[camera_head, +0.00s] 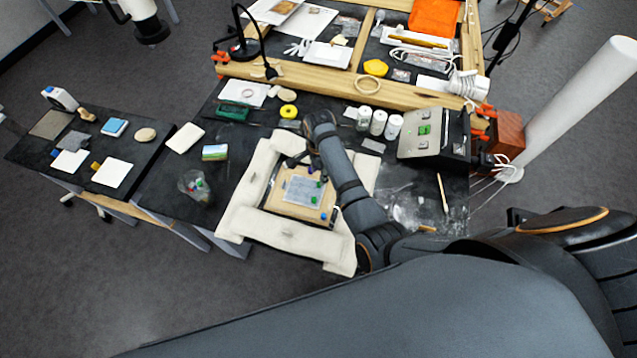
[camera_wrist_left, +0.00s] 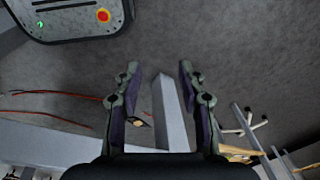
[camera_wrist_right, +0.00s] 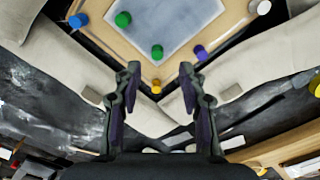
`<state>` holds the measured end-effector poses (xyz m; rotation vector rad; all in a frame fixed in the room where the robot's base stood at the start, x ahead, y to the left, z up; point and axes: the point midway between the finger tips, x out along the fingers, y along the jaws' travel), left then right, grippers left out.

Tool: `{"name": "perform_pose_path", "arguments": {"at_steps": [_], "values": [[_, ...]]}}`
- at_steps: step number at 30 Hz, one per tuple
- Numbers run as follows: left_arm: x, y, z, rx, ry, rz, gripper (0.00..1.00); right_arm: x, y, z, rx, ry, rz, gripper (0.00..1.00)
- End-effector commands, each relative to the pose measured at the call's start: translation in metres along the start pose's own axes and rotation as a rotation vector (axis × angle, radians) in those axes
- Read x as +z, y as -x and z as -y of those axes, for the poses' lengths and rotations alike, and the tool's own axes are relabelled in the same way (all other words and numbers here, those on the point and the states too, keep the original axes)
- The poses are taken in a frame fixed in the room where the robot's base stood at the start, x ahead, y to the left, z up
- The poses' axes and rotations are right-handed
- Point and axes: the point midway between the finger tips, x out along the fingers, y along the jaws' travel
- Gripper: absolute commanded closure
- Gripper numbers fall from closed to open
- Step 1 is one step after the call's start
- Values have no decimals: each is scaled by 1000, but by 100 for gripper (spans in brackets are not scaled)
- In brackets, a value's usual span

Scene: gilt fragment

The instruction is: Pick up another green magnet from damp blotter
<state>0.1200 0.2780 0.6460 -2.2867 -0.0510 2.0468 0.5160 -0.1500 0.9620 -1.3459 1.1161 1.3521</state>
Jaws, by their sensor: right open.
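The damp blotter (camera_head: 298,190) is a grey-blue sheet on a wooden board (camera_head: 270,200); it also shows in the right wrist view (camera_wrist_right: 180,20). In that view one green magnet (camera_wrist_right: 123,19) is at the blotter's left edge and another green magnet (camera_wrist_right: 157,52) is at its near corner. A purple magnet (camera_wrist_right: 201,52), a blue magnet (camera_wrist_right: 78,20) and a yellow magnet (camera_wrist_right: 156,87) are around it. My right gripper (camera_wrist_right: 157,70) is open and empty above the board, its tips near the yellow magnet. My left gripper (camera_wrist_left: 157,70) is open and empty over the floor.
Cream padded bolsters (camera_head: 240,215) frame the board. A clear cup (camera_head: 193,185) with coloured pieces stands to its left. White-lidded jars (camera_head: 378,121) and a grey control box (camera_head: 433,132) stand at the right. A wooden beam (camera_head: 300,82) crosses behind.

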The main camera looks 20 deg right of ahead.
Motion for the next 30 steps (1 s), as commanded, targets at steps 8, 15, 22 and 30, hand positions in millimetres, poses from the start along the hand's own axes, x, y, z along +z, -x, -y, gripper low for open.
{"name": "perform_pose_path", "arguments": {"at_steps": [8, 15, 22, 30], "values": [[3, -24, -2, 0, 0, 0, 60, 2, -50, 1, 1, 0, 1, 59], [30, -26, -2, 0, -1, 42, 60, 2, -49, 0, 1, 0, 1, 59], [13, -26, -2, 0, -1, 16, 60, 2, -49, 0, 1, 0, 1, 82], [7, -26, -2, 0, 0, 6, 60, 2, -49, 0, 1, 0, 1, 96]]}}
